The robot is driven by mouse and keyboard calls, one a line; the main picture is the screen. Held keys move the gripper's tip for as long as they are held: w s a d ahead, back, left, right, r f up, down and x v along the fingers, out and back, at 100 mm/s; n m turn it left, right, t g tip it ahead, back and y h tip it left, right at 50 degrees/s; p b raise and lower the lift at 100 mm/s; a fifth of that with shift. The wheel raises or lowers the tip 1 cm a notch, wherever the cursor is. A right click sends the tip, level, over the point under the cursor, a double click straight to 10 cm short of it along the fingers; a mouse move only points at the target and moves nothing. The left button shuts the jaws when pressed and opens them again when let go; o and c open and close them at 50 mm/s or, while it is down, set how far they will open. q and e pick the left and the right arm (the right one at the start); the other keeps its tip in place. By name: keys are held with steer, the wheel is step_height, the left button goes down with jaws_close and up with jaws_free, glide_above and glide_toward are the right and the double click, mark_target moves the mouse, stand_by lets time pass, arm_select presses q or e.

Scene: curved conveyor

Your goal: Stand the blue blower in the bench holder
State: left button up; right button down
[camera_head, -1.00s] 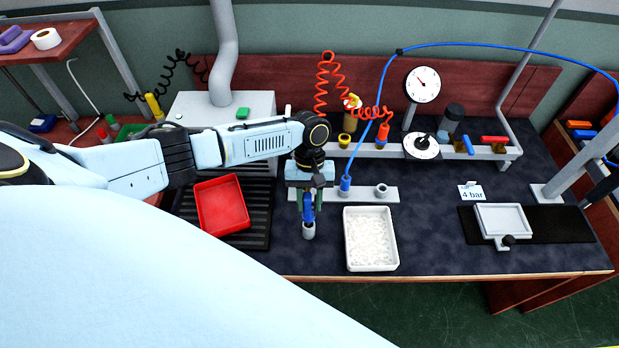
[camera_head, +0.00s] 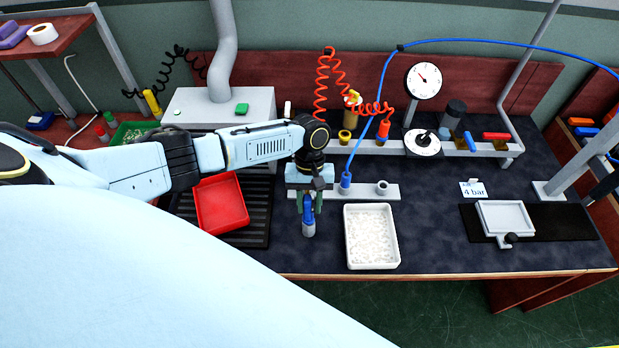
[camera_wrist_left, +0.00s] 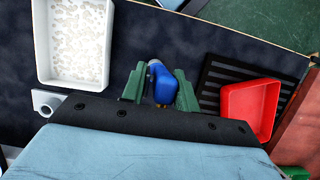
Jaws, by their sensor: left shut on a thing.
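The blue blower (camera_head: 308,213) is held roughly upright between the green fingers of my left gripper (camera_head: 310,203). It also shows in the left wrist view (camera_wrist_left: 162,82), between the fingers. My right gripper is not in view.
A red tray (camera_head: 222,232) on a black slatted mat is left of the gripper, and a white tray (camera_head: 348,240) is to its right. Behind is a grey rail with a blue hose fitting (camera_head: 345,180) and an empty grey ring (camera_head: 383,187).

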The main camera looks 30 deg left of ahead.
arm_select(q)
steer(key=shift+f+b, duration=0.3)
steer(key=shift+f, duration=0.25)
steer(key=o, duration=0.8)
steer(key=v, duration=1.3)
steer(key=shift+r, duration=0.15)
